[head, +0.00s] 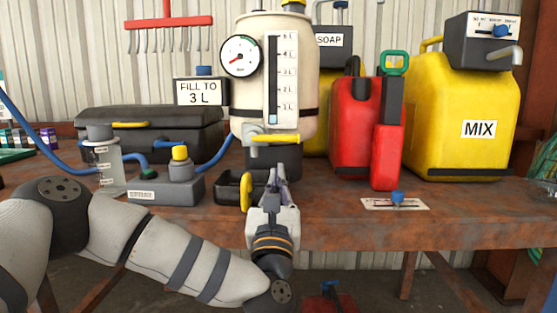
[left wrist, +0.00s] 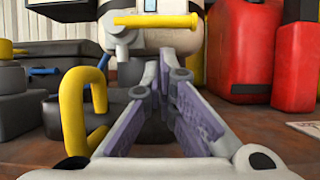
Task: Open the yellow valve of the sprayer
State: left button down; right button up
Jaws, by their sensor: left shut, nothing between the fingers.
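The sprayer (head: 275,62) is a cream tank with a pressure gauge and a level scale, standing on a dark base on the table. Its yellow valve (head: 277,138) is a bar lying level across the spout at the tank's lower front. The valve (left wrist: 155,20) also shows at the top of the left wrist view, above and beyond the fingertips. My left gripper (head: 279,178) is in front of and below the valve, apart from it. Its fingers (left wrist: 157,75) are shut with nothing between them. My right gripper is not in view.
A yellow hook-shaped handle (left wrist: 88,105) stands close left of my left gripper. A red canister (head: 352,120) and a yellow MIX jug (head: 455,110) stand to the right.

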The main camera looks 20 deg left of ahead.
aim_at(273, 138)
pick_arm(q)
jog(key=x, duration=0.5)
jog(key=shift+w+r, duration=0.15)
jog(key=shift+w, duration=0.25)
jog(key=shift+n, duration=0.4)
jog(key=shift+r+y+b, duration=0.15)
jog(key=shift+y+b, duration=0.2)
jog(key=shift+y, duration=0.05)
